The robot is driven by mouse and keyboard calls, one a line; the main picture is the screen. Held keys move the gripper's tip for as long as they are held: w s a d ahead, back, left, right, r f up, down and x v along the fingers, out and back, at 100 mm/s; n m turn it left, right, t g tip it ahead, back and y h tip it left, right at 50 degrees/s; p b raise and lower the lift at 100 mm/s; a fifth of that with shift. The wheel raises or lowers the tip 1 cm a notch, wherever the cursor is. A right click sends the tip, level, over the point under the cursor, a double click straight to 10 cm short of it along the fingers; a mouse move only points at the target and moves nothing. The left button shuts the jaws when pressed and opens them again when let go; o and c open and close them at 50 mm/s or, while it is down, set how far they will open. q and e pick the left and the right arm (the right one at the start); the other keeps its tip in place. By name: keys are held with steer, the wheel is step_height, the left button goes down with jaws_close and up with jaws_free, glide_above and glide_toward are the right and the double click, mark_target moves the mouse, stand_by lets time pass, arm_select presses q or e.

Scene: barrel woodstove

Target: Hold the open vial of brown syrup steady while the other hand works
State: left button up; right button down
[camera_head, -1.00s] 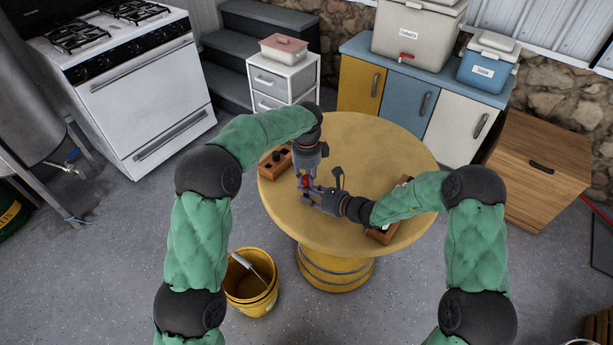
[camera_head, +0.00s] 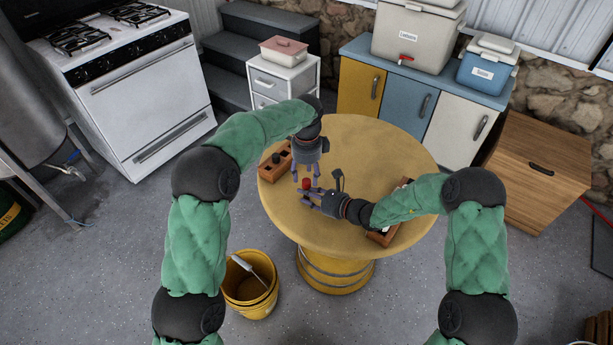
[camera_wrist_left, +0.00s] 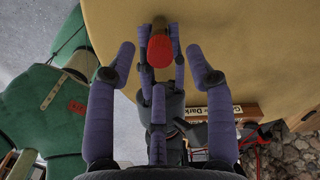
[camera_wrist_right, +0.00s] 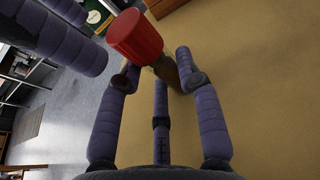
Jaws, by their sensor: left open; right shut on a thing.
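The small vial shows a brown body (camera_wrist_right: 166,70) and a red cap (camera_wrist_right: 137,37) that sits on its top. The red cap also shows in the head view (camera_head: 306,184) and the left wrist view (camera_wrist_left: 160,50). My right gripper (camera_head: 306,198) is shut on the vial's body and holds it over the table. My left gripper (camera_head: 307,177) is open and empty just above the cap, its fingers pointing down and apart from it. One of its fingers shows at the upper left of the right wrist view. The syrup level cannot be seen.
The round yellow table (camera_head: 365,150) has a wooden block with holes (camera_head: 275,162) at its left and a wooden rack (camera_head: 383,234) at its right, partly behind my right arm. A yellow bucket (camera_head: 236,290) stands on the floor. The table's back is clear.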

arm_select(q)
steer(key=shift+r, duration=1.7)
steer(key=shift+r, duration=0.1)
step_height(320, 180, up, 12)
arm_select(e)
steer(key=c, duration=0.8)
jaws_free()
